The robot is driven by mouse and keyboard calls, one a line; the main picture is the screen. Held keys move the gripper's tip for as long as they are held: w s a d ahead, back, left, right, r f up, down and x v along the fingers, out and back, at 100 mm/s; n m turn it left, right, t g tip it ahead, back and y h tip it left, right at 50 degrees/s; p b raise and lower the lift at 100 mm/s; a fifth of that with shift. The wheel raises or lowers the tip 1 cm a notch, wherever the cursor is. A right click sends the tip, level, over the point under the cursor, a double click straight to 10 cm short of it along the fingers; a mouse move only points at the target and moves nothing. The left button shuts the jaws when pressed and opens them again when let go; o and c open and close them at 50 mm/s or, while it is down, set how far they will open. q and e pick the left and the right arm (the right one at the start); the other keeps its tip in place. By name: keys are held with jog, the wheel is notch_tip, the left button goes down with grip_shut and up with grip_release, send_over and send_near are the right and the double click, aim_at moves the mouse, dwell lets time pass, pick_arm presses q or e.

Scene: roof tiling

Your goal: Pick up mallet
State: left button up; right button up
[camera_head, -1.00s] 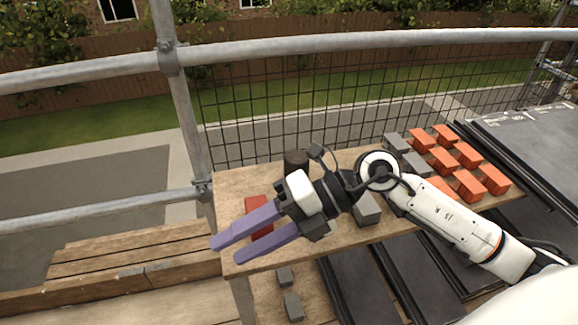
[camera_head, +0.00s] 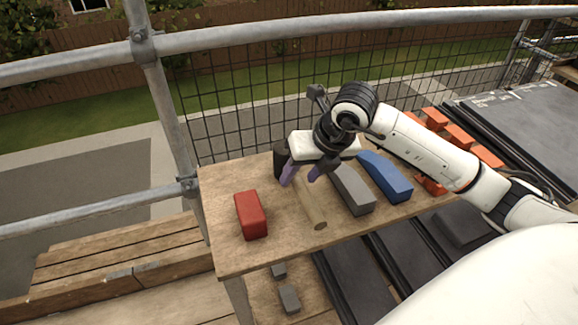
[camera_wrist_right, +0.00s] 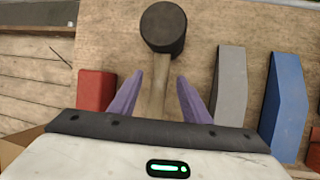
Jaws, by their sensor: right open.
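The mallet lies on the wooden table, with a black head (camera_wrist_right: 163,28) and a wooden handle (camera_head: 311,203). Its head shows partly behind my right gripper in the head view (camera_head: 280,160). My right gripper (camera_head: 300,180) is open, its purple fingers pointing down over the handle near the head. In the right wrist view the handle (camera_wrist_right: 154,95) runs between the two fingertips (camera_wrist_right: 160,78), nearer the left one. I cannot tell how high the fingertips are above the table. My left gripper is not in view.
A red block (camera_head: 251,214) lies left of the mallet on the wooden table (camera_head: 220,240). A grey block (camera_head: 352,188) and a blue block (camera_head: 385,176) lie right of it. Several orange blocks (camera_head: 458,137) are farther right. A metal rail (camera_head: 300,30) and mesh stand behind.

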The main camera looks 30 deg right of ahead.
aim_at(299, 178)
jog(key=shift+x, duration=1.55)
jog(key=shift+f+b, duration=0.2)
jog(key=shift+b, duration=0.1)
grip_shut()
jog(key=shift+r, duration=0.15)
